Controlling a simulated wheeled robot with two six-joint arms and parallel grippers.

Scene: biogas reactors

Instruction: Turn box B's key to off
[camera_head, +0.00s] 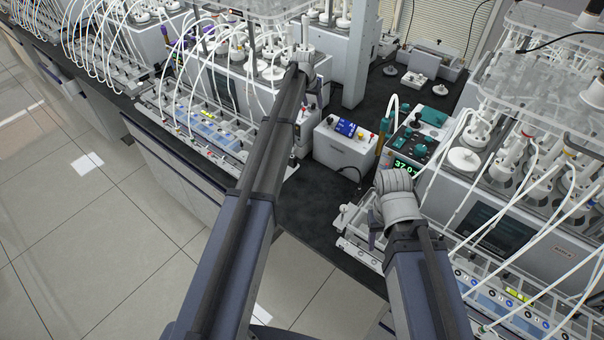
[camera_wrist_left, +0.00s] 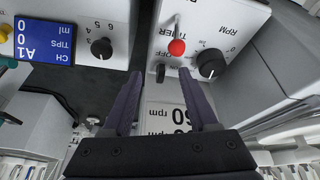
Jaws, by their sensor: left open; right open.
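A light grey control box (camera_wrist_left: 200,30) fills the upper right of the left wrist view, its print upside down. No letter B is legible. My left gripper (camera_wrist_left: 160,88) is open and empty, its fingertips spread around the small black part's line, apparently just short of the panel. In the head view, my left wrist (camera_head: 302,58) hides much of this box. My right gripper (camera_head: 375,238) is mostly hidden behind its wrist, low at right.
A white box with a blue A1 display (camera_head: 347,128) stands close beside; it also shows in the left wrist view (camera_wrist_left: 43,40). A unit with a green 37.0 readout (camera_head: 404,165) is near my right wrist. Reactors with white tubes crowd both sides. Some dark bench top (camera_head: 310,200) is clear.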

